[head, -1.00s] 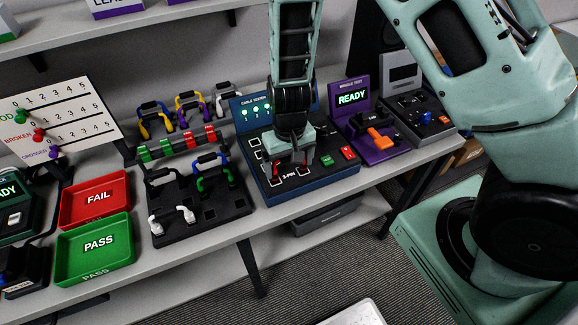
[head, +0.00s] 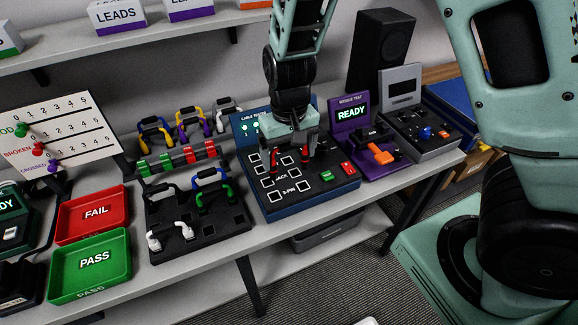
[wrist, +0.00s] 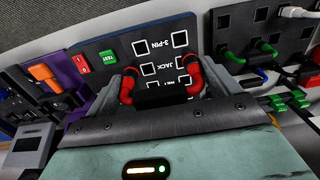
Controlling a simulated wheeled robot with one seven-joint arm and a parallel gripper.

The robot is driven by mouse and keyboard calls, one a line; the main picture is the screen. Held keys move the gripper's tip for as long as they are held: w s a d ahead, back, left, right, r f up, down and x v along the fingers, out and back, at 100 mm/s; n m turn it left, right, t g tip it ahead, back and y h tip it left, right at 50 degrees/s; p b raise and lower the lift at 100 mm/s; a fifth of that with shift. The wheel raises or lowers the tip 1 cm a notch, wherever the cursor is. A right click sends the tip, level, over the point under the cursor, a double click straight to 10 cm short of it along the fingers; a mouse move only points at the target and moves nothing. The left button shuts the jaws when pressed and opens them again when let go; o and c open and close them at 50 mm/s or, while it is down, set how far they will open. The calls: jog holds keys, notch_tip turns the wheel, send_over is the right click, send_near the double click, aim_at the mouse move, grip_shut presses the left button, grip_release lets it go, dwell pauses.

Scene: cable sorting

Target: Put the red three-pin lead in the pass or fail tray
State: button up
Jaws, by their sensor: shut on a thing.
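The red three-pin lead (wrist: 192,76) shows in the wrist view as two red ends with a dark middle part, between my gripper's fingers. In the head view its red ends (head: 274,160) hang below my gripper (head: 291,150), which is shut on it above the cable tester (head: 330,190). The tester's 3-PIN sockets show uncovered in front of the lead. The red FAIL tray (head: 92,230) and the green PASS tray (head: 112,280) stand at the left, FAIL behind PASS. Both look empty.
A black rack (head: 205,235) with white, blue and green leads stands between the trays and the tester. More leads stand on the bench behind it. A purple READY unit (head: 375,150) is right of the tester. A white tally board (head: 65,135) stands behind the trays.

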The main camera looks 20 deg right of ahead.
jog(key=shift+r+p, duration=1.55)
jog(key=shift+r, duration=0.65)
